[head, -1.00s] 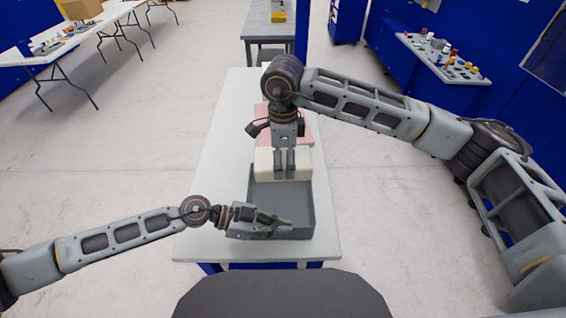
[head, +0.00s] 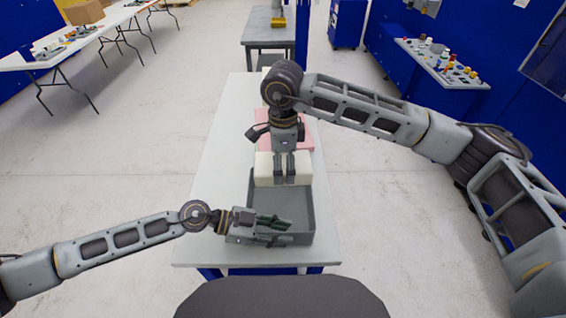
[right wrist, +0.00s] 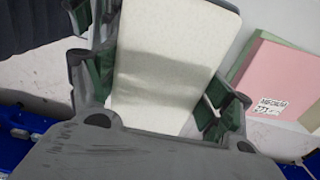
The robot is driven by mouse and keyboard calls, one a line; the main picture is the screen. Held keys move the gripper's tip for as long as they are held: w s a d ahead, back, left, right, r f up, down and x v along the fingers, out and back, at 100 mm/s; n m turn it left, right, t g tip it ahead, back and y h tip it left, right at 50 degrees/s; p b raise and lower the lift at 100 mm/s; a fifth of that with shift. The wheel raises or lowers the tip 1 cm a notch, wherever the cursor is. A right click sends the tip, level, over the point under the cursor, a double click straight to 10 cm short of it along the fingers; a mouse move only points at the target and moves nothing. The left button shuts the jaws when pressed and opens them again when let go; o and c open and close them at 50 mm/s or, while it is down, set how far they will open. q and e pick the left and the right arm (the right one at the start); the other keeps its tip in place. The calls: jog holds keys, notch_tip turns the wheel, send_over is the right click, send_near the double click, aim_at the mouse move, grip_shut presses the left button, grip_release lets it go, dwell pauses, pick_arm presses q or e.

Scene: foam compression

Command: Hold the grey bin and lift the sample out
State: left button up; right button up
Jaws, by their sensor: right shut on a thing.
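The grey bin (head: 302,213) lies on the near part of the white table. The sample, a cream foam block (head: 263,170), is at the bin's far end and covers its far wall in the head view; its exact height is unclear. My right gripper (head: 285,180) points down and is shut on the sample. In the right wrist view the sample (right wrist: 170,70) sits between the green-padded fingers. My left gripper (head: 280,229) reaches in from the left over the bin's near-left corner. Its green-padded fingers look parted; I cannot tell whether they touch the bin.
A pink block (head: 303,138) lies behind the sample; its label shows in the right wrist view (right wrist: 272,104). The white table (head: 226,150) is bare along its left side. Benches with small items stand farther off.

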pick_arm(q)
jog(key=shift+a, duration=0.1)
jog(key=v, duration=1.1)
jog(key=shift+a+r, duration=0.15)
jog(key=shift+a, duration=0.25)
jog(key=shift+s, duration=0.15)
pick_arm(e)
jog(key=shift+s, duration=0.15)
dwell(0.5)
